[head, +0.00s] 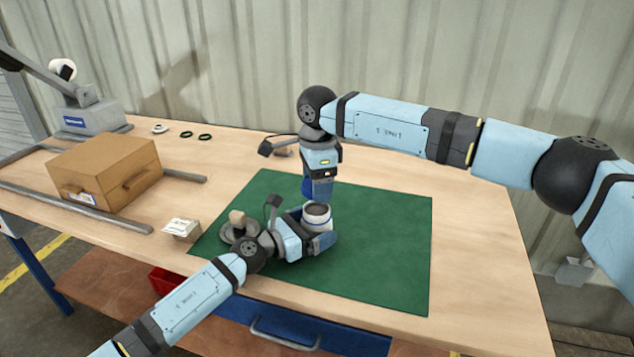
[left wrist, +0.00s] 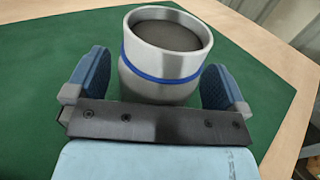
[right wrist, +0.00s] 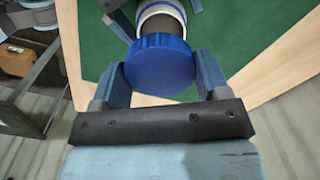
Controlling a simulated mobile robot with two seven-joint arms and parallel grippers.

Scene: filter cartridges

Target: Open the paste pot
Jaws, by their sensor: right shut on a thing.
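The paste pot (head: 317,222) is a metal cylinder with a blue band, upright over the green mat (head: 385,250). Its top is uncovered and shows dark grey inside; the pot also shows in the left wrist view (left wrist: 162,75). My left gripper (head: 308,236) is open, with its fingers on either side of the pot. The blue ribbed lid (right wrist: 160,64) is off the pot. My right gripper (right wrist: 162,80) is shut on it. In the head view, my right gripper (head: 318,190) points down just above the pot, and its fingers largely hide the lid.
A cardboard box (head: 105,172) stands at the left between grey rails. A small white-labelled block (head: 182,228) lies left of the mat, and a round grey part (head: 238,232) is beside my left wrist. The mat's right side is clear.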

